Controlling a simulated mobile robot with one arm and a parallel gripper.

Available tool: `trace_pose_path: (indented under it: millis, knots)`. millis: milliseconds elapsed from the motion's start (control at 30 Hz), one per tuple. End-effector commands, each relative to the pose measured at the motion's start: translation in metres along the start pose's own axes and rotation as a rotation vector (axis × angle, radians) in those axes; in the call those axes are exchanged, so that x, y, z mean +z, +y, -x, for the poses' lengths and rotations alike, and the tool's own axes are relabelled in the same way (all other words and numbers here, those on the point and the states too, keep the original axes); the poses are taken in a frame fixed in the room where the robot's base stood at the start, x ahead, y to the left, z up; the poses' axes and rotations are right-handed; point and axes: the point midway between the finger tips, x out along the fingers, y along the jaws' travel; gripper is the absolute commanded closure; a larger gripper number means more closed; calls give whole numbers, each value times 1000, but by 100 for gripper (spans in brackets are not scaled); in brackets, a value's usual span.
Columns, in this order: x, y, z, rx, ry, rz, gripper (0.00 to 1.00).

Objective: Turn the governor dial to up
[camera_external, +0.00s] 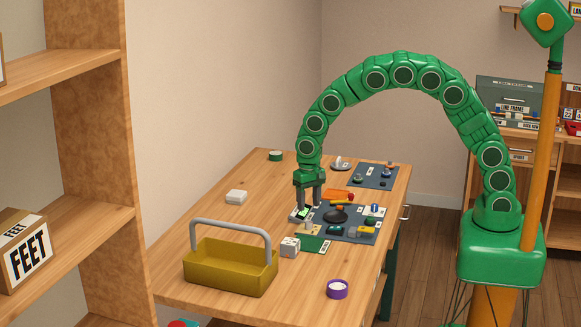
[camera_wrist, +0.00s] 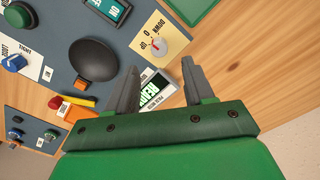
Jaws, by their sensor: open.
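A cream dial plate (camera_wrist: 168,35) with a pale round knob (camera_wrist: 157,43) and a red pointer lies on a dark panel in the wrist view. Its marks seem to read up, 0 and down; the pointer looks near the 0, and no governor name is legible. A cream plate (camera_external: 308,229) also shows beside my gripper's foot in the external view. My gripper (camera_external: 309,209) points down with its fingers apart. In the wrist view my gripper (camera_wrist: 163,68) has a small white box with a green display (camera_wrist: 155,92) between or below its fingers; contact cannot be told. The knob is beyond the fingertips.
The dark panel (camera_wrist: 58,22) also carries a black dome (camera_wrist: 93,63), a teal switch (camera_wrist: 112,10) and a blue knob (camera_wrist: 14,62).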

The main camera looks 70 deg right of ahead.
Motion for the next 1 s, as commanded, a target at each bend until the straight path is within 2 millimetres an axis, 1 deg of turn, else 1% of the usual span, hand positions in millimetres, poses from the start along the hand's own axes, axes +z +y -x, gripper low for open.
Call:
trace_pose_path:
  millis: [500, 633, 867, 1000]
  knots:
    - [1, 1, -64, 3, -4, 1, 47]
    - [1, 1, -71, 3, -3, 1, 47]
    - [1, 1, -71, 1, -2, 1, 47]
    - [1, 1, -71, 1, -1, 1, 69]
